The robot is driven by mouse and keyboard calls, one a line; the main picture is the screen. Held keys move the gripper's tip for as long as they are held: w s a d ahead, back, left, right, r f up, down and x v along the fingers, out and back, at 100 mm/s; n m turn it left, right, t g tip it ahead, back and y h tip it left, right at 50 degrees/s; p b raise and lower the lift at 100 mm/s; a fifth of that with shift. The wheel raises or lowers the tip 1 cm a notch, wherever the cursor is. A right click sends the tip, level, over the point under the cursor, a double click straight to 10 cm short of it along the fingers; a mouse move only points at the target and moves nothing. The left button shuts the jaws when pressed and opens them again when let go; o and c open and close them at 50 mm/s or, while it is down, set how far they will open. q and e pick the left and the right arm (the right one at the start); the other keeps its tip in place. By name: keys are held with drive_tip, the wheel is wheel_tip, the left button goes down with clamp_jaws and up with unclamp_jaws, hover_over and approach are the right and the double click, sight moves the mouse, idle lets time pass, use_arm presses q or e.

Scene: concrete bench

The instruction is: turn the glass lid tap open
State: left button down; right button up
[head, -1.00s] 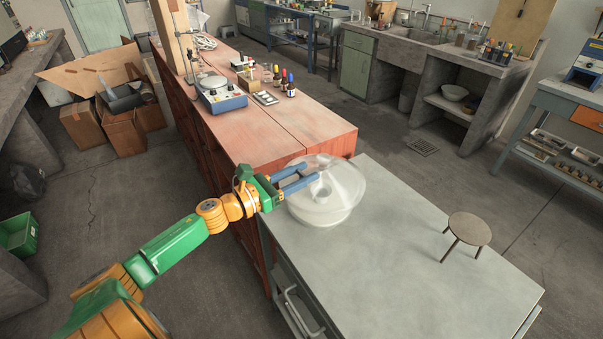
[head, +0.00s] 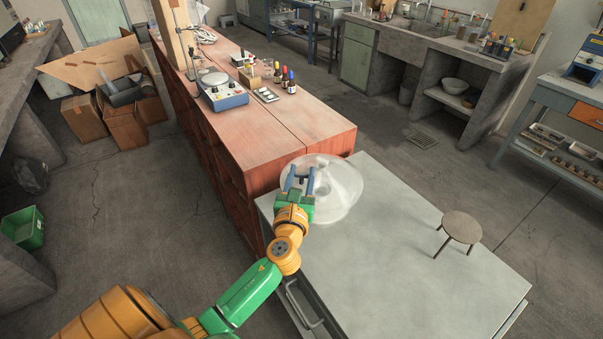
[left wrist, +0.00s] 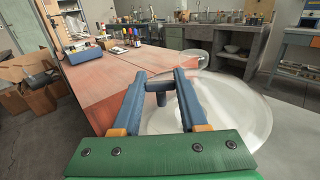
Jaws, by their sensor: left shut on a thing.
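The clear glass lid (head: 345,190) sits on a round glass vessel at the far left corner of the grey bench, with a short hollow knob (head: 322,189) in its middle. My left gripper (head: 299,177) is over the left side of the lid, its blue fingers pointing away from me. In the left wrist view the fingers (left wrist: 160,78) are shut on a small dark blue-grey piece, the tap (left wrist: 160,87), near their tips. The lid (left wrist: 240,110) shows behind and to the right. The fingers hide part of the tap. My right gripper is not in view.
A small round stool-like stand (head: 462,226) is on the right of the grey bench top (head: 400,270). A reddish wooden bench (head: 270,130) adjoins at the back left, with bottles (head: 288,82) and a blue instrument (head: 222,95). The bench middle is clear.

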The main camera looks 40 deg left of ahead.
use_arm(q)
drive_tip(key=n+y, duration=0.1)
drive_tip(key=n+g+y, duration=0.1)
drive_tip(key=shift+d+f+g+y, duration=0.1)
drive_tip(key=shift+f+g+y, duration=0.05)
drive_tip(key=shift+g+y, duration=0.2)
drive_tip(key=n+g+y+b, duration=0.2)
drive_tip(key=y, duration=0.1)
drive_tip(key=shift+n+g, duration=0.3)
drive_tip(key=shift+g, duration=0.05)
drive_tip(key=n+g+y+b, duration=0.2)
drive_tip(key=g, duration=0.1)
drive_tip(key=shift+f+n, duration=0.1)
drive_tip(key=shift+n, duration=0.3)
drive_tip(key=shift+n+g+y+b, duration=0.7)
drive_tip(key=shift+g+b, duration=0.2)
drive_tip(key=shift+g, duration=0.3)
drive_tip(key=shift+r, duration=0.2)
drive_tip(key=shift+c, duration=2.2)
unclamp_jaws()
